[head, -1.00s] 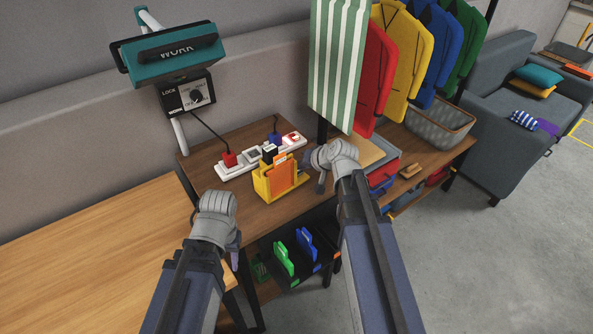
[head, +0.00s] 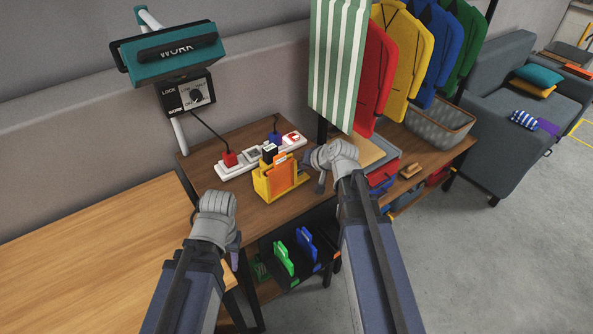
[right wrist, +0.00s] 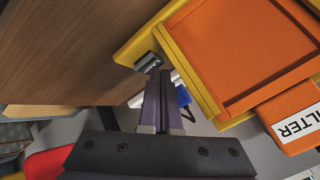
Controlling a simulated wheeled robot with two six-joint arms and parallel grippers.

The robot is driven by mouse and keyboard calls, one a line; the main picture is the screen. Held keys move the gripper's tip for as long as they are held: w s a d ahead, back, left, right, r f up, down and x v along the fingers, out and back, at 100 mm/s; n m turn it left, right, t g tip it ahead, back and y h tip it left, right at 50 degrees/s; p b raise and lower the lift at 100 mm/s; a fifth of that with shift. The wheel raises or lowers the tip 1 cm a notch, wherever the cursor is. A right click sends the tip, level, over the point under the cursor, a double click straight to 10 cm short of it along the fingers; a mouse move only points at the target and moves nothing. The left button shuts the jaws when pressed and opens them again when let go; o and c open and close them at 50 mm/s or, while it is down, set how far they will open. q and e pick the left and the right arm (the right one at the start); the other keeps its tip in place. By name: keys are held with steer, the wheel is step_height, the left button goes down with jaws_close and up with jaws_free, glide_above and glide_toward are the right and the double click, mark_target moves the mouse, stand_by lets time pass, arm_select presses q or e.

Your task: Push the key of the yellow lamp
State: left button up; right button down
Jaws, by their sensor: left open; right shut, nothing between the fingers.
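I cannot make out a yellow lamp or its key in either view. A white power strip (head: 236,170) lies on the brown desk with a red plug (head: 229,158), a blue plug (head: 275,137) and a red-and-white piece. A yellow holder (head: 263,188) with an orange filter (head: 281,176) stands in front of it; it fills the upper right of the right wrist view (right wrist: 148,38). My right gripper (head: 320,184) is just right of the holder; its fingers (right wrist: 163,85) are shut and empty. My left gripper (head: 236,252) is open, low at the desk's front left.
A teal work lamp (head: 172,62) with a control box (head: 187,95) is mounted at the back left. A striped cloth (head: 338,65) hangs behind my right gripper. Coloured jackets (head: 403,45) and a grey basket (head: 440,122) are to the right. The light wooden table (head: 100,240) is clear.

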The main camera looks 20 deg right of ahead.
mark_target(299, 173)
arm_select(q)
steer(key=shift+f+b, duration=0.3)
steer(key=shift+f, duration=0.1)
arm_select(e)
steer(key=shift+f, duration=0.4)
arm_select(q)
steer(key=shift+r, duration=0.15)
arm_select(e)
steer(key=shift+r, duration=0.1)
arm_select(q)
steer(key=shift+r+p, duration=0.35)
steer(key=shift+p, duration=0.15)
arm_select(e)
steer(key=shift+r, duration=0.4)
step_height(299, 173, up, 6)
steer(key=p, duration=0.6)
arm_select(q)
step_height(299, 173, up, 6)
